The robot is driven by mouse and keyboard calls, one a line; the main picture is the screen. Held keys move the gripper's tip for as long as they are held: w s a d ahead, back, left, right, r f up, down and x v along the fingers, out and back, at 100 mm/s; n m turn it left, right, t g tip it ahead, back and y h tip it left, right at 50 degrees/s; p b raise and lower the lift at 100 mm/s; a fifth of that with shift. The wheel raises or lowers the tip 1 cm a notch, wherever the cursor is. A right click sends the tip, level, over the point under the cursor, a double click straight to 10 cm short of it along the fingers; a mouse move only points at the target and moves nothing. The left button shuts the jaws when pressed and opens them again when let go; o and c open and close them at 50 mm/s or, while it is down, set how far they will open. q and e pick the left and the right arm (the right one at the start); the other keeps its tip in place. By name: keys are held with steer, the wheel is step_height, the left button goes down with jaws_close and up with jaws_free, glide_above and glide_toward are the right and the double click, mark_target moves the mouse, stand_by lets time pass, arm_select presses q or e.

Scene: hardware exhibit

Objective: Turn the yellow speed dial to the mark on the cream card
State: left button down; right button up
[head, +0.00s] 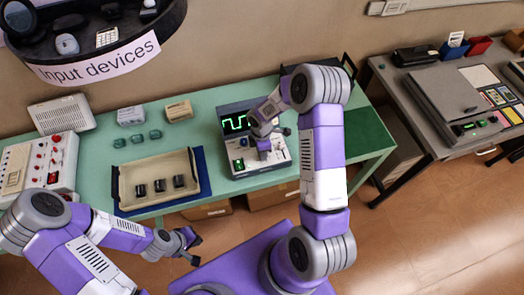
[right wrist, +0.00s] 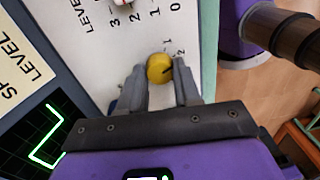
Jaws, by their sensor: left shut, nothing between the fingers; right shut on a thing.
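The yellow speed dial (right wrist: 159,67) sits on the white panel (right wrist: 98,40) of the device, between the fingers of my right gripper (right wrist: 160,85). Its dark pointer line points to the right in the right wrist view. The small figures 1 and 2 show beside it; other marks are hidden. A cream card (right wrist: 22,65) at the left edge reads "SP" and "LEVEL", cut off by the frame. In the head view my right gripper (head: 264,150) is down on the device (head: 239,175) and hides the dial. My left gripper (head: 188,242) is shut and empty, in front of the table.
A "LEVEL" scale with figures 0 to 3 is printed near the dial, with a partly seen red control (right wrist: 125,3). A green-trace screen (right wrist: 42,135) is beside it. A beige tray (head: 124,187) with dark parts and a red-knobbed panel (head: 42,165) stand left on the green table (head: 90,155).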

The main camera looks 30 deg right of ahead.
steer(key=n, duration=0.3)
steer(key=shift+n, duration=0.3)
steer(key=shift+n+p, duration=0.35)
steer(key=shift+n, duration=1.35)
steer(key=o, duration=1.1)
steer(key=shift+c, duration=0.2)
step_height(320, 180, up, 8)
steer(key=shift+w+a+f+p, duration=0.1)
steer(key=shift+f+p, duration=0.1)
steer(key=shift+p, duration=0.15)
